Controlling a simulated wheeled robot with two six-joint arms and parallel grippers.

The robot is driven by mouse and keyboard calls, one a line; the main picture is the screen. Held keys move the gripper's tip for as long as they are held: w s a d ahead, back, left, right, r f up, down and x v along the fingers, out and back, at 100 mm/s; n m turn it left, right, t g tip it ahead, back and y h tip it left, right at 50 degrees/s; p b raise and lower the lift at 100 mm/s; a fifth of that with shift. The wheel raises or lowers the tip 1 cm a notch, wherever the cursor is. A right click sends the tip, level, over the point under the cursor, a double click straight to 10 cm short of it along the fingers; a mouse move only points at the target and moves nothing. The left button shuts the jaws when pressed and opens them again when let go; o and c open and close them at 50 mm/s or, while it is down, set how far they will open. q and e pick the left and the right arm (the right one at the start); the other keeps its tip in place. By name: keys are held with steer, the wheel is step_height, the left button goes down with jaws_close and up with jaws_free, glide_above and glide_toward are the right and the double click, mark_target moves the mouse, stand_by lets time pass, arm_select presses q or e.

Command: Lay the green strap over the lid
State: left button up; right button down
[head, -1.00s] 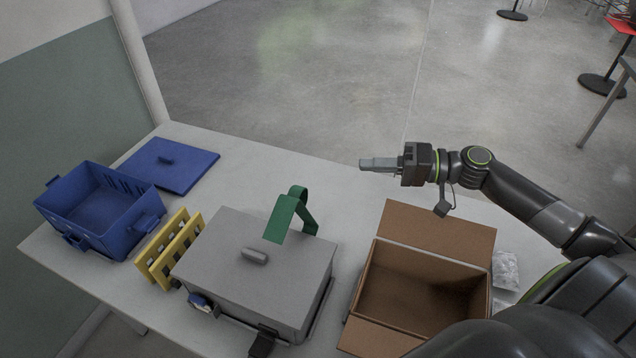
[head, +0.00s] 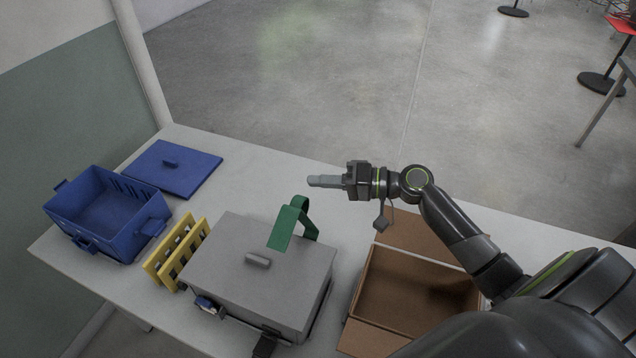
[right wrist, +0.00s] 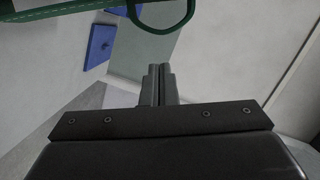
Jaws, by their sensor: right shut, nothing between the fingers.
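The green strap (head: 290,228) is attached at the far side of the grey box and arches up in a loop. Its free end hangs over the far edge of the grey lid (head: 232,248), which lies on the box and has a small handle. The strap also shows at the top of the right wrist view (right wrist: 70,8). My right gripper (head: 314,181) is shut and empty. It is above the table's far side, beyond the strap and slightly right of it, pointing left. Its closed fingers show in the right wrist view (right wrist: 160,84). My left gripper is not in view.
A blue crate (head: 107,218) and its blue lid (head: 172,168) are at the left. A yellow slotted rack (head: 178,252) stands left of the grey box. An open cardboard box (head: 412,300) is at the right, partly behind my right arm. The table's far middle is clear.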

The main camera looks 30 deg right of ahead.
steer(key=shift+s+a+f+p, duration=0.35)
steer(key=shift+s+a+f, duration=0.05)
steer(key=shift+s+a, duration=0.4)
